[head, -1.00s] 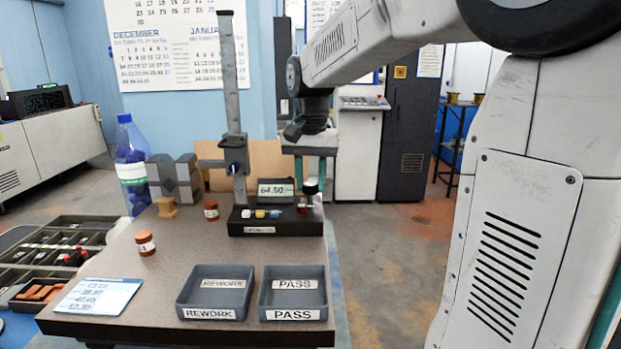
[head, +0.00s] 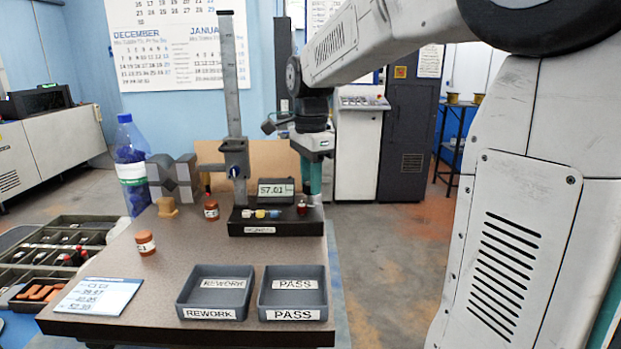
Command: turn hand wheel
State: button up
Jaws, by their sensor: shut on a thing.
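A height gauge with a tall grey column (head: 233,90) and a dark base (head: 275,225) stands at the back of the bench. Its carriage (head: 236,160) sits low on the column. Its small display (head: 276,191) reads about 57.01. My gripper (head: 314,190), with teal fingers, points down at the right end of the gauge base. It is shut on the hand wheel there. The fingers hide most of the wheel, so its exact angle cannot be told.
A REWORK tray (head: 213,313) and a PASS tray (head: 293,314) stand in front, both empty. Orange-brown jars (head: 145,242) and a card (head: 98,295) lie left. A bottle (head: 133,165) and grey blocks (head: 174,180) stand behind.

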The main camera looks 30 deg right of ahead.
jog(key=shift+r+m, duration=0.1)
jog(key=shift+m, duration=1.7)
jog(key=o, duration=0.7)
notch_tip(320, 180, up, 8)
jog(key=shift+f, duration=0.15)
